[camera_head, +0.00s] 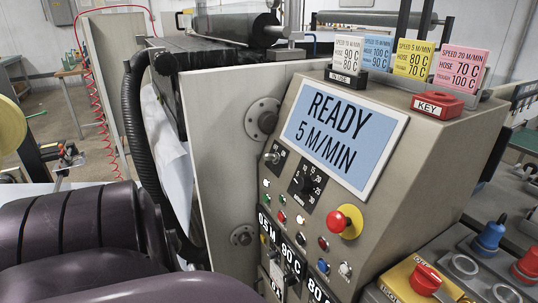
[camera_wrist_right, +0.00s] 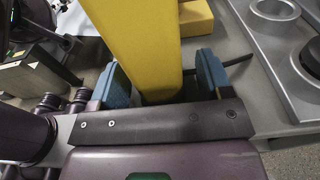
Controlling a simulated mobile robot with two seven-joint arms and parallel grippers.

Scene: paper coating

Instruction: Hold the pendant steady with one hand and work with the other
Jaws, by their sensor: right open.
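In the right wrist view my right gripper (camera_wrist_right: 164,80) is open, with blue pads on either side of a long yellow body (camera_wrist_right: 135,40). This looks like the pendant too. The body reaches down between the pads; a gap shows beside the right pad, and contact at the left pad cannot be told. My left gripper is not in view.
The sloped control panel has a screen (camera_head: 345,135) reading READY 5 M/MIN, a red stop button on yellow (camera_head: 345,221), knobs and lamps. Speed cards (camera_head: 413,59) and a red KEY block (camera_head: 437,105) stand on top. A grey tray with round holders (camera_head: 478,265) is at right.

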